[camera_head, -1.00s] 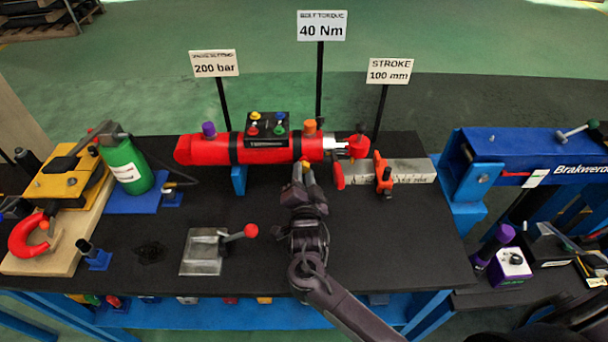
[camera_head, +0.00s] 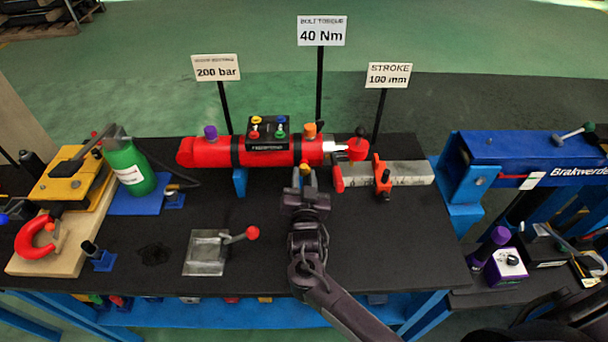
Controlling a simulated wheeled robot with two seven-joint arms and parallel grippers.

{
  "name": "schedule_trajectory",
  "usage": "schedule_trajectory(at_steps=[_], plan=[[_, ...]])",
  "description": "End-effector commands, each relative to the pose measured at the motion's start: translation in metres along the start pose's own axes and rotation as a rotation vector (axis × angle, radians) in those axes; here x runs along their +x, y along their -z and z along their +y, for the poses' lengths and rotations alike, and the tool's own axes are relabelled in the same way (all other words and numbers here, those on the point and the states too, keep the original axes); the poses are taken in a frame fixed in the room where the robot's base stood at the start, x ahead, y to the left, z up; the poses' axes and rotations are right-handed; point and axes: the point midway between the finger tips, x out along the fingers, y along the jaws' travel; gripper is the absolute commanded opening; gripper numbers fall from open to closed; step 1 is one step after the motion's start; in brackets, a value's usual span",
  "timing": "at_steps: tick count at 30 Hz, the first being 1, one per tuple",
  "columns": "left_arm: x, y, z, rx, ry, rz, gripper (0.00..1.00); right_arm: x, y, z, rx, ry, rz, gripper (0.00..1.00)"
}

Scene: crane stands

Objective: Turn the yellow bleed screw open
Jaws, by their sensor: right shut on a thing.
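The red cylinder (camera_head: 205,153) lies across the back of the black table, with an orange cap (camera_head: 310,131) on top. The yellow bleed screw (camera_head: 305,167) sits low on its near side, below the orange cap. My right gripper (camera_head: 304,176) comes in from the front and is shut on the yellow screw. Its two fingers stand left and right of the screw and hide most of it. My left gripper is not in view.
A clamp with a red-knobbed lever (camera_head: 206,253) stands on the table left of my right arm. A green bottle (camera_head: 130,170) is at the left. A grey bar (camera_head: 408,174) with an orange clamp (camera_head: 381,176) lies to the right. Signs on posts stand behind.

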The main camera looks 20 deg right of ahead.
Motion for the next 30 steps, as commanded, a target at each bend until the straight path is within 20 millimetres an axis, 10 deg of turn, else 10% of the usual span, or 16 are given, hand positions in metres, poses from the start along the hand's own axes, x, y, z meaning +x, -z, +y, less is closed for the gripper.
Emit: schedule_trajectory(at_steps=[30], plan=[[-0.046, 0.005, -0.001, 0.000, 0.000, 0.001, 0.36, -0.001, 0.000, -0.001, -0.967, 0.001, -0.004, 0.05]])
